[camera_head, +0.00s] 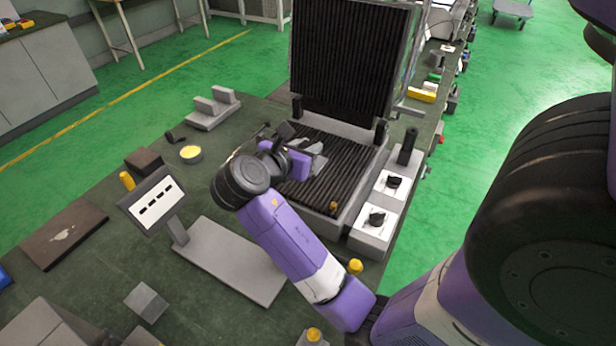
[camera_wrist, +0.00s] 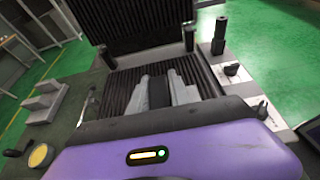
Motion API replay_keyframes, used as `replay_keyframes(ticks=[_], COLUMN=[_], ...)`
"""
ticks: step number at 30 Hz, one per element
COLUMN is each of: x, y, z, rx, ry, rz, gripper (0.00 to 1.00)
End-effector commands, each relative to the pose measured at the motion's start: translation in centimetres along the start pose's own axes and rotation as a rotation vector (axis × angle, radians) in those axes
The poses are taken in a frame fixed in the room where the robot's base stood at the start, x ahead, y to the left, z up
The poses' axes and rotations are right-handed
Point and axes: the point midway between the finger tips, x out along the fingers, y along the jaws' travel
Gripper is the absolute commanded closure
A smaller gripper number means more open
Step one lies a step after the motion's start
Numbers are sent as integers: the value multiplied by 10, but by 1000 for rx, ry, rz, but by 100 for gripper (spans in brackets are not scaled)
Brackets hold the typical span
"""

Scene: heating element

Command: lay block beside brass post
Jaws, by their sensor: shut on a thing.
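My gripper (camera_head: 316,157) is over the lower ribbed plate (camera_head: 345,180) of the open heating press. In the wrist view its two grey fingers (camera_wrist: 166,92) are shut on a dark block (camera_wrist: 159,93), which shows between them against the black ribs. In the head view the wrist and fingers mostly hide the held block. A small brass post (camera_head: 333,206) stands at the near right part of the lower plate, apart from my gripper and nearer the camera. Other brass posts stand at the bench's near side (camera_head: 355,266) and at its left (camera_head: 127,180).
The raised ribbed lid (camera_head: 348,60) stands behind the lower plate. A panel with two black knobs (camera_head: 378,216) is at its right. A tilted display (camera_head: 155,203), a grey block (camera_head: 147,302), a yellow-topped round tin (camera_head: 191,153) and a grey stepped fixture (camera_head: 212,108) are on the bench.

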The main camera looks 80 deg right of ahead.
Motion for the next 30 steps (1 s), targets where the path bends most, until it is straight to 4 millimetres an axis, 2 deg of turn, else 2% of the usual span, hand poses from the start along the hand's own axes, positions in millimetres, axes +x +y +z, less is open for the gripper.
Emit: replay_keyframes(ticks=[1,6,11,19,30], x=[6,16,20,34,36], y=[-1,0,0,0,0], z=[-13,-39,-49,-82,-87], rx=[-5,-2,0,-2,1], ry=[2,1,0,1,0], rz=[-3,-1,1,-2,0], gripper=[100,100,100,100,100])
